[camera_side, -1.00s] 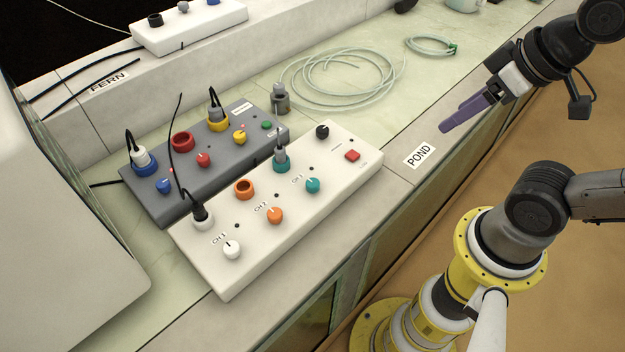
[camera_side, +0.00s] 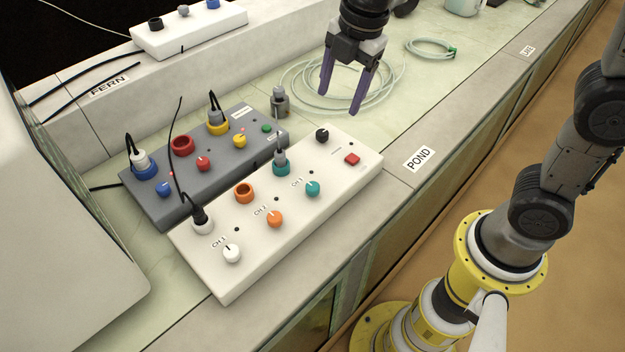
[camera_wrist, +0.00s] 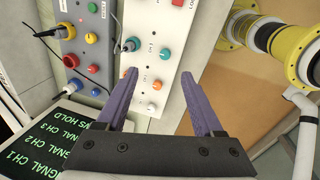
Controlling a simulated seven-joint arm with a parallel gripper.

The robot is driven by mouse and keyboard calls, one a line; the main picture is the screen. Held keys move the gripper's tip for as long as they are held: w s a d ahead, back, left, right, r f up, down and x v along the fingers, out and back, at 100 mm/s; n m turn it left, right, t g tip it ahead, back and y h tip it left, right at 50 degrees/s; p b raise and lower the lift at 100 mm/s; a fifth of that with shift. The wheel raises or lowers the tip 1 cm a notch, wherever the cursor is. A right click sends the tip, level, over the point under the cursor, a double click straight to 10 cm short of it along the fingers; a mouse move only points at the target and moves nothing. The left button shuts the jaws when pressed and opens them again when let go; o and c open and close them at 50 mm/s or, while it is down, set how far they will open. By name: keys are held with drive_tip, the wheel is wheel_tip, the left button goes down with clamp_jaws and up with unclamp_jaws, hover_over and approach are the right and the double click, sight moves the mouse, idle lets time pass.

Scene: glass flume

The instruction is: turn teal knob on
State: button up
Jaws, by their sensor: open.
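The teal knob (camera_side: 313,188) sits on the white control box (camera_side: 350,190), beside the CH 3 label and in front of the teal socket (camera_side: 281,167), which has a grey plug in it. In the wrist view the teal knob (camera_wrist: 164,54) shows ahead of the fingers. My gripper (camera_side: 341,100) has purple fingers, spread apart and empty, pointing down above the bench behind the box's far end. The fingers are apart from the knob. In the wrist view my gripper (camera_wrist: 158,74) is also open.
An orange knob (camera_side: 275,218), a white knob (camera_side: 232,252), a black knob (camera_side: 322,134) and a red button (camera_side: 352,157) share the white box. A grey box (camera_side: 222,165) with cabled plugs stands behind. Coiled tubing (camera_side: 300,85) lies behind the gripper. A screen (camera_wrist: 60,145) shows signal text.

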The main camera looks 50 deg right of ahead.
drive_tip(key=n+g, duration=0.2)
hover_over(313, 186)
wheel_tip(313, 186, down, 8)
wheel_tip(313, 186, down, 14)
drive_tip(key=shift+r, duration=0.1)
clamp_jaws()
idle(0.3)
